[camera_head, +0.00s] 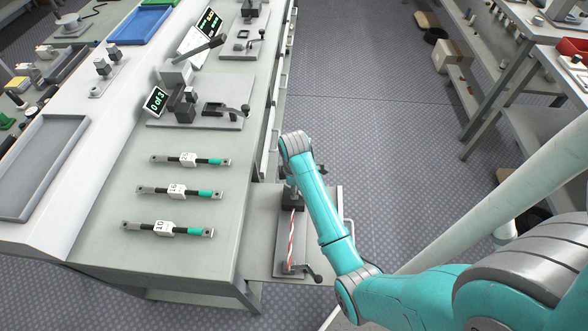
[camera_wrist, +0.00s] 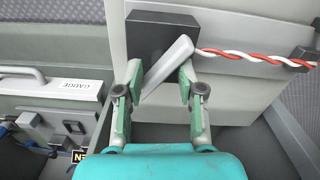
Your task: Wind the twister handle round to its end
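The twister stands on a grey base plate (camera_head: 261,235) beside the bench. A red-and-white twisted wire (camera_head: 291,238) runs along it, and this wire also shows in the wrist view (camera_wrist: 248,54). In the wrist view a grey bar, the twister handle (camera_wrist: 166,70), lies slantwise in front of a black block (camera_wrist: 140,32). My gripper (camera_wrist: 160,68) is at the handle, one finger on each side. The fingers are apart, with a gap showing on the left of the bar; contact on the right is unclear. In the head view my arm hides the gripper and handle.
Three labelled fuses (camera_head: 177,192) lie on the bench. A screen (camera_head: 156,101) reads "0 of 3". A crank with a dark knob (camera_head: 317,279) is at the plate's near end. A drawer marked GAUGE (camera_wrist: 78,87) is at the left.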

